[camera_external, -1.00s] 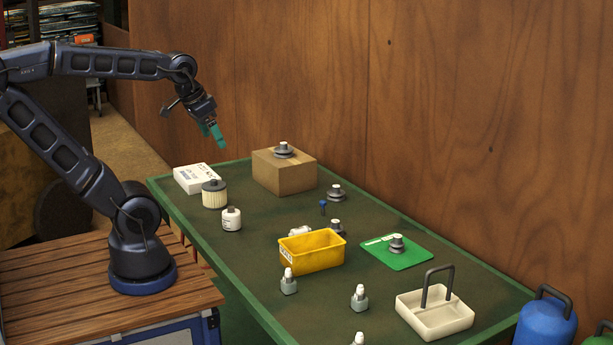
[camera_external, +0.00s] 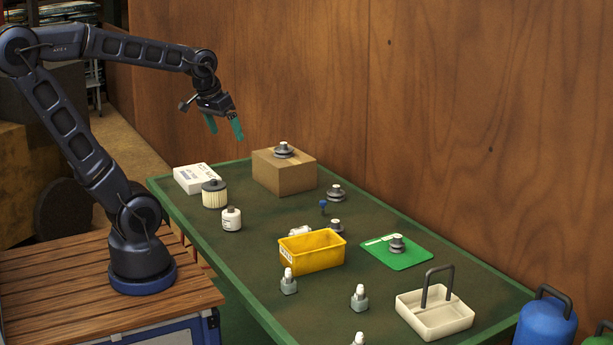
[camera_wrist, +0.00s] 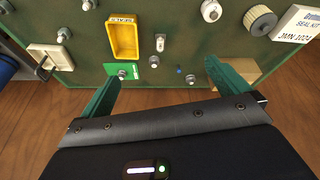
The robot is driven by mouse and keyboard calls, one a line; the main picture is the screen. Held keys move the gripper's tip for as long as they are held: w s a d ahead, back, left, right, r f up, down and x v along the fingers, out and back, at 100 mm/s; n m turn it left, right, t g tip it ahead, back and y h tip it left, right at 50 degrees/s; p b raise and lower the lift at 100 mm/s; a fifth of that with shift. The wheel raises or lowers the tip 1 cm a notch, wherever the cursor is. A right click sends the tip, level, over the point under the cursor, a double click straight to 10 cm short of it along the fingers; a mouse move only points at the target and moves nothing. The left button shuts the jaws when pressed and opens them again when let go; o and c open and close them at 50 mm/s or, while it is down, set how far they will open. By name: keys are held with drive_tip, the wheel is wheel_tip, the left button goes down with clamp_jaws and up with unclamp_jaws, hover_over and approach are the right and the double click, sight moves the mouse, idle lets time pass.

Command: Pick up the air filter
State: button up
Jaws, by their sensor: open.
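The air filter (camera_external: 214,197), a cream pleated cylinder with a dark grey top, stands upright on the green table beside a white box. It also shows at the upper right of the wrist view (camera_wrist: 259,20). My gripper (camera_external: 224,126) is open and empty, with teal fingers pointing down. It is well above the table's far left end, apart from the filter. In the wrist view my gripper (camera_wrist: 163,76) has its fingers spread wide, and the filter lies beyond the right finger, not between them.
A white seal kit box (camera_external: 195,178) adjoins the filter. A white canister (camera_external: 231,219) stands in front, and a cardboard box (camera_external: 284,173) with a grey part on top stands to the right. A yellow bin (camera_external: 312,252), green mat (camera_external: 403,257) and cream caddy (camera_external: 435,316) are farther right.

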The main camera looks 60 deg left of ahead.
drive_tip(key=w+a+f+n+g, duration=0.1)
drive_tip(key=w+a+f+n, duration=0.35)
drive_tip(key=w+a, duration=0.4)
drive_tip(key=n+g, duration=0.3)
drive_tip(key=n, duration=0.9)
hover_over(215, 180)
wheel_tip(215, 180, down, 20)
drive_tip(key=shift+f, duration=0.15)
drive_tip(key=shift+s+f, duration=0.1)
drive_tip(key=shift+f, duration=0.2)
wheel_tip(215, 180, down, 5)
drive_tip(key=shift+f, duration=0.1)
drive_tip(key=shift+a+f, duration=0.2)
drive_tip(key=shift+f, duration=0.65)
drive_tip(key=shift+a+f, duration=0.2)
drive_tip(key=shift+f, duration=0.7)
drive_tip(key=shift+a+f, duration=0.2)
drive_tip(key=shift+f, duration=0.65)
drive_tip(key=c, duration=1)
